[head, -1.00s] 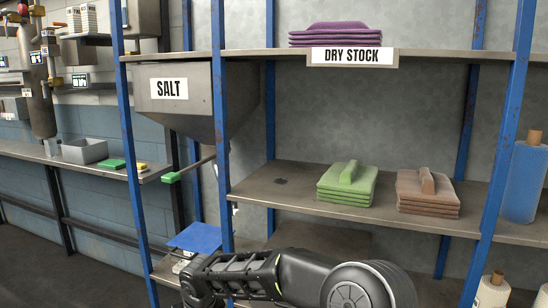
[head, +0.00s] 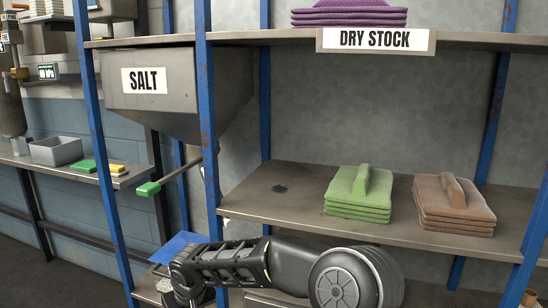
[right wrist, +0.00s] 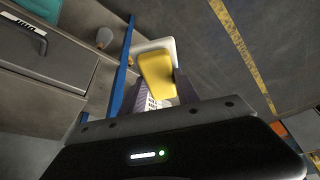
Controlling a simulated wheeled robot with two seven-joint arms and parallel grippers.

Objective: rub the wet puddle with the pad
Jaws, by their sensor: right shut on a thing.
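In the right wrist view a yellow pad with a white edge (right wrist: 157,75) sits at the jaws of my right gripper (right wrist: 164,90), which is shut on it. In the head view my right arm crosses the bottom, but its gripper and the pad cannot be made out. My left gripper is not in view.
A green stack (head: 358,190) and a brown stack (head: 453,205) stand on the middle shelf. Blue posts (head: 207,120) frame the rack. The salt hopper (head: 175,95) hangs left, with a green-ended lever (head: 148,188) below. A grey bin (head: 56,151) stands on the left shelf.

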